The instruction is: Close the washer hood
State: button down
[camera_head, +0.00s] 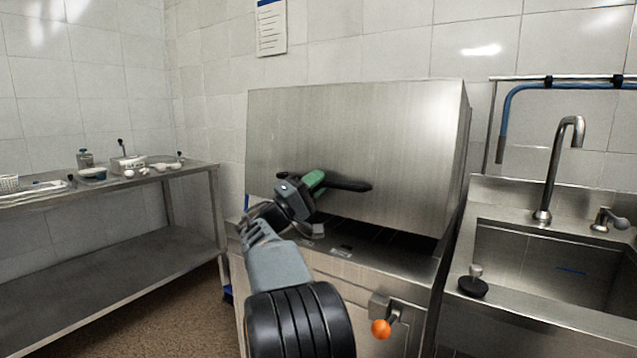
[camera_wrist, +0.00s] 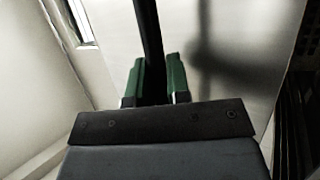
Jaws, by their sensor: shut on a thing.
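The washer hood (camera_head: 350,140) is a large boxy stainless steel cover standing above the washer body (camera_head: 390,262). A dark gap shows between the hood's lower edge and the washer top, so the hood is partly raised. A black bar handle (camera_head: 350,185) runs across the lower front of the hood. My gripper (camera_head: 316,181) has green fingertips and is at the handle's left part. In the wrist view my gripper (camera_wrist: 158,80) has its two green fingers on either side of the black handle (camera_wrist: 148,35), shut on it. The hood's front face (camera_wrist: 235,60) fills the right of that view.
A steel sink (camera_head: 545,255) with a tall faucet (camera_head: 556,170) stands close on the right. An orange-knobbed lever (camera_head: 381,329) sticks out from the washer's front. A steel table (camera_head: 110,190) with small dishes stands at the left, with floor between it and the washer.

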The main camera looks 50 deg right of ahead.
jog(key=c, duration=1.4)
grip_release()
jog(key=p+v, duration=0.1)
jog(key=v, duration=1.3)
jog(key=shift+p, duration=0.35)
jog(key=shift+d, duration=0.1)
